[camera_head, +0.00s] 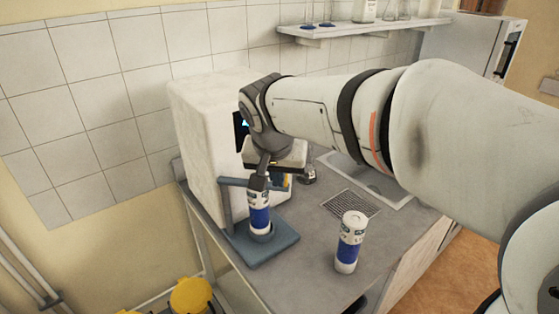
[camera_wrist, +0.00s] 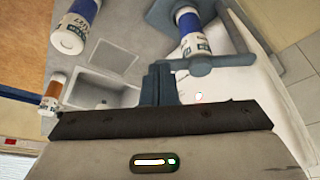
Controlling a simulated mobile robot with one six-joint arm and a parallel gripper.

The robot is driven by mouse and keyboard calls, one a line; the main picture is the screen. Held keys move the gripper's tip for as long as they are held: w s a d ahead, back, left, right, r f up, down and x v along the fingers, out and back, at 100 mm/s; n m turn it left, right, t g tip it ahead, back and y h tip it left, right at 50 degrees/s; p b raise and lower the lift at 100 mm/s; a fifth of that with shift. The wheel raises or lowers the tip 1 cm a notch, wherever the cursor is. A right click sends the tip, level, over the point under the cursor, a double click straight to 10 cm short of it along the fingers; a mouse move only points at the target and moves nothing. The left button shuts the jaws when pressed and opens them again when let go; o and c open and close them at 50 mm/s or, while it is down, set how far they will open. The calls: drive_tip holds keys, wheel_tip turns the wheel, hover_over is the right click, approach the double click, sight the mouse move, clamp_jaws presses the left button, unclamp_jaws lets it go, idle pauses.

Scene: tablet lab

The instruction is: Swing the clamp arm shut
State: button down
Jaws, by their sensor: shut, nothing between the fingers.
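The blue-grey clamp stand (camera_head: 270,249) stands on the counter in front of a white box-shaped machine. A white bottle with a blue band (camera_head: 259,217) stands upright in its base. The clamp arm (camera_head: 232,182) reaches from the post toward the bottle's top; in the wrist view the clamp arm (camera_wrist: 225,64) crosses by the end of the bottle (camera_wrist: 193,38). My gripper (camera_head: 259,183) is shut and empty above the bottle, hiding part of the arm and bottle top. In the wrist view my gripper (camera_wrist: 157,70) is close beside the arm's free end; contact is unclear.
A second white and blue bottle (camera_head: 350,243) stands on the counter to the right. The white machine (camera_head: 203,150) is close behind the stand. A sink (camera_head: 368,178) and drain grate (camera_head: 350,204) lie further back. Bare counter (camera_head: 310,240) lies between stand and second bottle.

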drive_tip(key=shift+w+d+f+p, duration=0.25)
drive_tip(key=shift+w+f+p, duration=0.15)
drive_tip(key=shift+w+f, duration=0.45)
drive_tip(key=shift+w+d+f+p, duration=0.2)
drive_tip(key=shift+w+f+p, duration=0.25)
drive_tip(key=shift+w+f, duration=0.45)
drive_tip(key=shift+w+d+f+p, duration=0.25)
drive_tip(key=shift+w+f+p, duration=0.25)
drive_tip(key=shift+w, duration=0.6)
drive_tip(key=w+b, duration=0.1)
drive_tip(key=w+d+b, duration=0.1)
drive_tip(key=w, duration=0.1)
drive_tip(key=shift+w+f, duration=0.2)
drive_tip(key=shift+w, duration=0.1)
drive_tip(key=shift+s+r, duration=0.1)
drive_tip(key=shift+r, duration=0.1)
